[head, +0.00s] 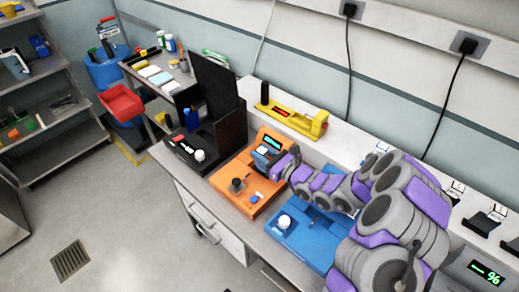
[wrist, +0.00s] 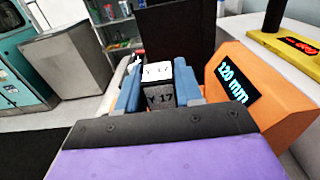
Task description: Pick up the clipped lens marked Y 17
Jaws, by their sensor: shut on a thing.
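The clipped lens marked Y 17 (wrist: 158,72) shows in the wrist view with a white upper face and a dark face below it, both bearing the mark. My gripper (wrist: 157,88) is shut on it, one blue finger on each side. In the head view my gripper (head: 266,156) is over the orange module (head: 236,188), close to its lit display; the lens cannot be made out there. In the wrist view the orange module (wrist: 262,85) stands just right of my fingers, its display reading 120 mm. Whether the lens touches anything beneath is hidden.
A black module with a tall panel (head: 213,85) stands left of the orange one. A blue module (head: 296,238) lies to the right, partly under my arm. A yellow module (head: 290,116) sits behind, near the wall. The floor in front is open.

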